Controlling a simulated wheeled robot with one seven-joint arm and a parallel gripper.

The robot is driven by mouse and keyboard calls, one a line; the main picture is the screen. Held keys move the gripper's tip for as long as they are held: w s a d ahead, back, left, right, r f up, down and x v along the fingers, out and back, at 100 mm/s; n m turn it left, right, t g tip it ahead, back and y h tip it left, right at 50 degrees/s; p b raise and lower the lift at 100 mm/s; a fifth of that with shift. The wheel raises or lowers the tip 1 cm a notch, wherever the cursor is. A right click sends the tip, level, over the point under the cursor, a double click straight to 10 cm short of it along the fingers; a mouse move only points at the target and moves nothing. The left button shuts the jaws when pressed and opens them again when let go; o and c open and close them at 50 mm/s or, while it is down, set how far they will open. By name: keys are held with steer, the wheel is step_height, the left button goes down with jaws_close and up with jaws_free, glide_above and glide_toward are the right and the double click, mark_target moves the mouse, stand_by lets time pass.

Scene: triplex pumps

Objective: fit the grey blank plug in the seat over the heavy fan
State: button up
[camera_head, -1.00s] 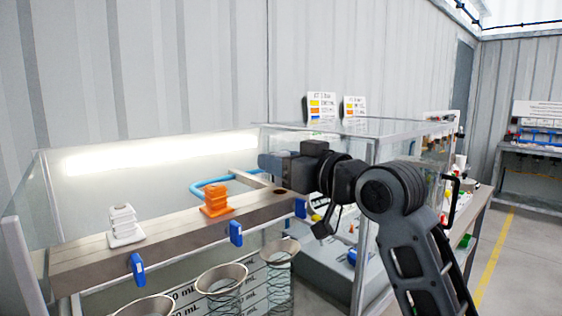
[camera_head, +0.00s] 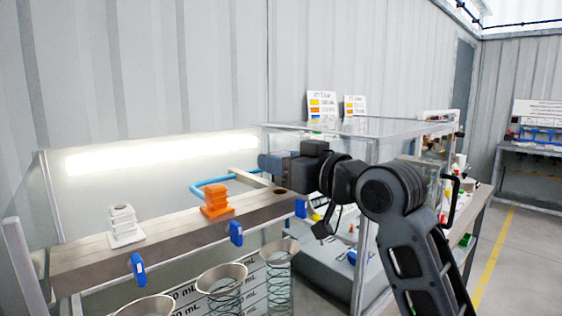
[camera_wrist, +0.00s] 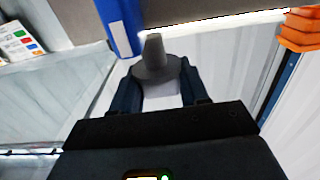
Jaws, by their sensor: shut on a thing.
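My gripper (camera_wrist: 158,78) is shut on the grey blank plug (camera_wrist: 154,60), a round flange with a tapered stem pointing away from the wrist. In the head view my gripper (camera_head: 274,163) is above and behind the right end of a metal bar (camera_head: 180,218); I cannot make out the plug there. The bar's right end has an open round seat (camera_head: 281,191). An orange stepped plug (camera_head: 216,201) sits left of it and a white one (camera_head: 124,226) farther left. The held plug is apart from the bar. I cannot tell which seat is over the heavy fan.
Blue tags (camera_head: 236,233) hang on the bar's front, above several glass cylinders (camera_head: 222,280). A blue pipe (camera_head: 208,185) runs behind the bar. A glass-walled case (camera_head: 390,135) with a metal frame stands to the right, close to my arm. Sign cards (camera_head: 322,105) stand behind.

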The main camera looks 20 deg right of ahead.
steer(key=shift+f+b, duration=1.2)
steer(key=shift+f, duration=0.55)
steer(key=shift+r, duration=0.15)
steer(key=shift+r+p, duration=1.15)
steer(key=shift+r, duration=0.15)
steer(key=shift+f+b, duration=0.9)
steer(key=shift+f, duration=0.5)
stand_by(1.3)
steer(key=o, duration=1.1)
steer(key=shift+b+v, duration=0.65)
steer(key=shift+v, duration=3.25)
steer(key=shift+r, duration=0.1)
